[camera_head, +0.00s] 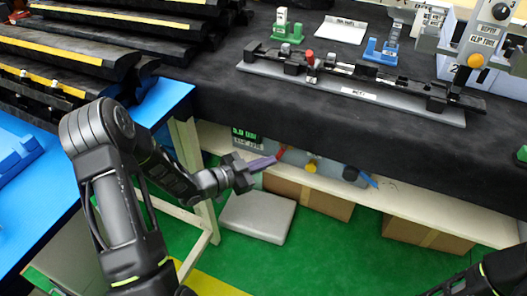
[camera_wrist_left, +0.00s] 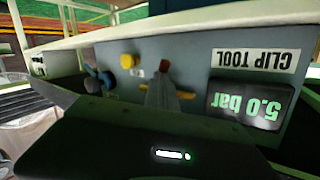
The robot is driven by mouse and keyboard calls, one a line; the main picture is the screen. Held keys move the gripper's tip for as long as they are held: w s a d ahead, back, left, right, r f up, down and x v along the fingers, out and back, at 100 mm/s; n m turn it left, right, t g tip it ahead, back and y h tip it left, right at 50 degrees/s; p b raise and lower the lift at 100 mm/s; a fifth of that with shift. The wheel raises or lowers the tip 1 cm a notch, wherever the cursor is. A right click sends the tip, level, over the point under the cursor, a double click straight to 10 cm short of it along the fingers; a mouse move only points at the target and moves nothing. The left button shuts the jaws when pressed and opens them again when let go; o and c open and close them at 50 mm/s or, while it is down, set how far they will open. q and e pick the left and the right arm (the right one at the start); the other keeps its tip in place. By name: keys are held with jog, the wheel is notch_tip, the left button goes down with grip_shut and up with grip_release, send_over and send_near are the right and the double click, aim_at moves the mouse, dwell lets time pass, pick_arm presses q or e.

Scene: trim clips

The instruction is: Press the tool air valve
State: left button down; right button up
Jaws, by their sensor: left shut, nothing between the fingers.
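A grey air panel (camera_wrist_left: 205,62) under the bench shows upside down in the left wrist view. It bears a CLIP TOOL label (camera_wrist_left: 258,61), a display (camera_wrist_left: 244,107) reading 5.0 bar, a yellow knob (camera_wrist_left: 128,61), a red part (camera_wrist_left: 164,66) and a blue lever (camera_wrist_left: 91,71). I cannot tell which control is the tool air valve. My left gripper (camera_head: 272,160) is shut and empty, in front of the panel near the red part. Its fingers (camera_wrist_left: 162,91) partly cover the panel; whether they touch it is unclear. My right gripper is out of view; only part of that arm shows.
The panel sits on a pale shelf (camera_head: 405,206) below the black-covered bench (camera_head: 220,80), whose edge overhangs it. Cardboard boxes (camera_head: 318,202) stand under the shelf. A grey box (camera_head: 257,217) rests on the green floor. A blue table (camera_head: 165,103) with dark trim strips is at left.

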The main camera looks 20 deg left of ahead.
pick_arm(q)
jog(key=shift+d+n+h, duration=0.15)
jog(key=shift+n+h, duration=0.15)
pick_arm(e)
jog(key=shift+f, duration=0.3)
pick_arm(q)
jog(key=f+v, duration=0.1)
jog(key=v, duration=0.6)
jog(key=shift+s+r, duration=0.35)
jog(key=shift+s, duration=0.05)
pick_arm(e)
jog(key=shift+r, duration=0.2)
